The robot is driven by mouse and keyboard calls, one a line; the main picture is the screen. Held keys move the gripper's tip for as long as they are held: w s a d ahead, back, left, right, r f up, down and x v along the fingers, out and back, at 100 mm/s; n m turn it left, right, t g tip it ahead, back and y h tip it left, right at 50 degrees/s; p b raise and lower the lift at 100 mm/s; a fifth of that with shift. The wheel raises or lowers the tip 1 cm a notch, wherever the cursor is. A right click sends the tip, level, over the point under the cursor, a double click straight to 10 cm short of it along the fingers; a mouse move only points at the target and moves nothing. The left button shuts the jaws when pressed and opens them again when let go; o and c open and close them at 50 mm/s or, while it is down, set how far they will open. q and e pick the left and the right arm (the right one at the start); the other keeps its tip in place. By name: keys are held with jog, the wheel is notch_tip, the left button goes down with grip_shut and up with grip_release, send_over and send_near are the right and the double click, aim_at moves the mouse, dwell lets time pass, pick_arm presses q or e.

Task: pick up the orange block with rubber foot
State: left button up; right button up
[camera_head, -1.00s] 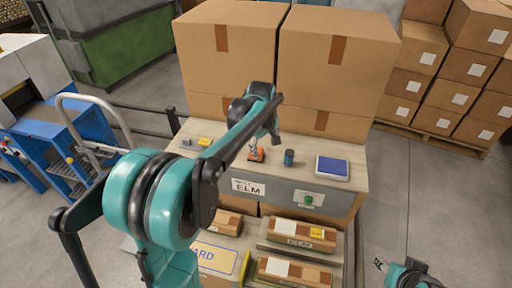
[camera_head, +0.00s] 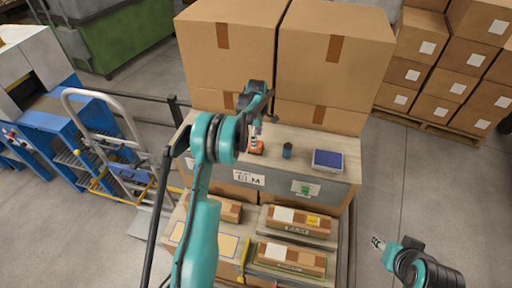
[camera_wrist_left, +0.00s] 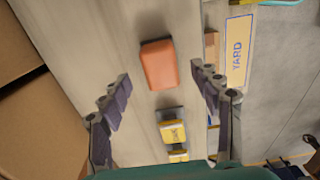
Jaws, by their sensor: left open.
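The orange block (camera_head: 257,148) lies on the wooden bench top (camera_head: 345,175), near its left-middle part. In the left wrist view the orange block (camera_wrist_left: 159,65) shows whole, flat on the bench. My left gripper (camera_head: 254,132) is above the block in the head view. In the left wrist view the left gripper (camera_wrist_left: 161,80) is open, with one finger on each side of the block's picture and nothing held. My right gripper (camera_head: 378,242) is low at the right, away from the bench; its jaws are too small to judge.
A dark blue cylinder (camera_head: 287,150) and a blue-topped tray (camera_head: 328,160) stand right of the block. Grey-and-yellow pieces (camera_wrist_left: 172,131) lie in line with it. Large cartons (camera_head: 335,55) rise behind the bench; shelves with boxes (camera_head: 298,222) are below its front.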

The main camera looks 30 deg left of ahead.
pick_arm(q)
notch_tip(320, 180, down, 4)
jog(key=shift+a+f, duration=0.15)
jog(key=shift+f, duration=0.05)
jog(key=shift+r, duration=0.1)
jog(key=c, duration=1.3)
jog(key=shift+r, duration=0.6)
notch_tip(320, 180, up, 3)
jog(key=shift+f, duration=0.15)
jog(key=d+r, duration=0.2)
jog(key=d, duration=0.2)
jog(key=d+r, duration=0.2)
jog(key=d, duration=0.1)
jog(key=s+d+r, duration=0.1)
jog(key=d+r, duration=0.2)
jog(key=d, duration=0.1)
jog(key=shift+d, duration=0.3)
